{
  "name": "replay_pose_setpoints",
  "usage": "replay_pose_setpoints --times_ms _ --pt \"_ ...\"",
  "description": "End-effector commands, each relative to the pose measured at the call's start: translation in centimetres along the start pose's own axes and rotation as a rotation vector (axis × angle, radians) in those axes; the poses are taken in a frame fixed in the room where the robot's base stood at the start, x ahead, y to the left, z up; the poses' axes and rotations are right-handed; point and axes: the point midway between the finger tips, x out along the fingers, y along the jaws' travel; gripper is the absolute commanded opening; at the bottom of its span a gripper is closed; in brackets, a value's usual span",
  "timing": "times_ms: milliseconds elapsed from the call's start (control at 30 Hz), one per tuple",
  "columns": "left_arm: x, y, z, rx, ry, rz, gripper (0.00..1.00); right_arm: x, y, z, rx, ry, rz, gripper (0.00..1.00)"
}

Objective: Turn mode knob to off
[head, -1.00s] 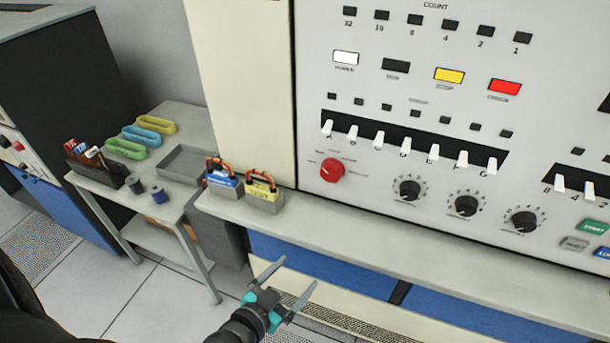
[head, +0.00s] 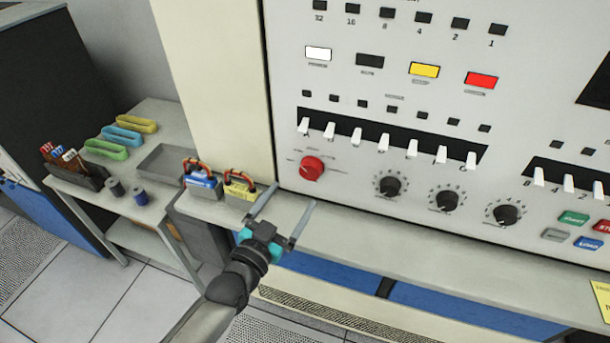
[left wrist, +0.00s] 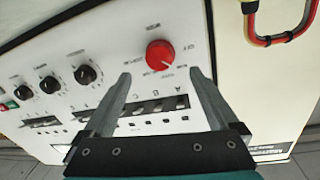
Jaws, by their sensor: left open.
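The red mode knob (head: 312,168) is on the lower left of the white control panel, with small position labels around it. In the left wrist view the red knob (left wrist: 160,54) is ahead of the fingertips, near the gap between them, and its labels are too small to read surely. My left gripper (head: 288,207) is open and empty, below and a little left of the knob in the head view. In the left wrist view the open gripper fingers (left wrist: 158,82) stand apart and do not touch the knob. My right gripper is not in view.
A ledge (head: 420,246) runs below the panel. Two plugs with red-orange cable loops, one blue (head: 203,184) and one yellow (head: 240,190), stand left of the gripper. Black knobs (head: 389,186) and white toggle switches (head: 356,137) are right of and above the red knob.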

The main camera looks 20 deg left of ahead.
Motion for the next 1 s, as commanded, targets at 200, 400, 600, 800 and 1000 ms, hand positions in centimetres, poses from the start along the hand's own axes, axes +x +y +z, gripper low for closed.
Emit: replay_pose_setpoints --times_ms 200,400,600,800,1000 --pt "3.6 0.0 -0.1 -0.001 0.002 0.0 0.94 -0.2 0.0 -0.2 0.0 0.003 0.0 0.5" --pt "6.1 0.0 0.0 0.0 0.001 0.0 0.94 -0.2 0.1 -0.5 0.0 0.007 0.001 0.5" --pt "7.4 0.0 0.0 0.0 0.0 0.001 0.94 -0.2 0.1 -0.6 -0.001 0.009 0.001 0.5" --pt "7.6 0.1 0.0 0.0 0.0 0.001 0.94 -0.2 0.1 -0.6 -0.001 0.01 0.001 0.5" --pt "7.6 0.0 0.0 0.0 0.0 0.0 0.87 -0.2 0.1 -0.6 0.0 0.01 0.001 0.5"
